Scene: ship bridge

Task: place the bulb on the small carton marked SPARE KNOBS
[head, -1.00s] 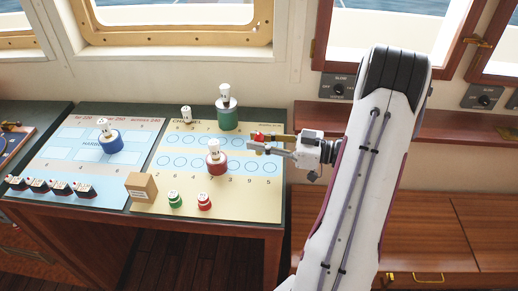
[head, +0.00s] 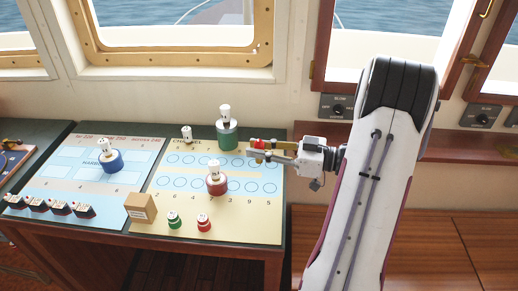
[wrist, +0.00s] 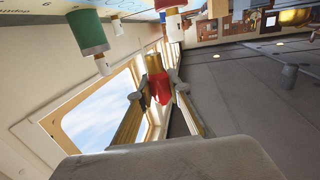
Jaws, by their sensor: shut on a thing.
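My gripper (head: 260,149) is shut on a red bulb (head: 260,144) over the right part of the chart panel. In the wrist view, the bulb (wrist: 160,85) with its brass-coloured cap sits between the two fingertips (wrist: 157,92). A small brown carton (head: 140,207) stands at the front edge of the panel, left of and nearer than my gripper. Its marking is too small to read. Its top looks bare.
A red drum (head: 217,185), a green drum (head: 227,136) and a blue drum (head: 110,161) bear white-capped pieces. A green knob (head: 174,221) and a red knob (head: 204,222) stand right of the carton. Several small dark blocks (head: 60,208) line the left front.

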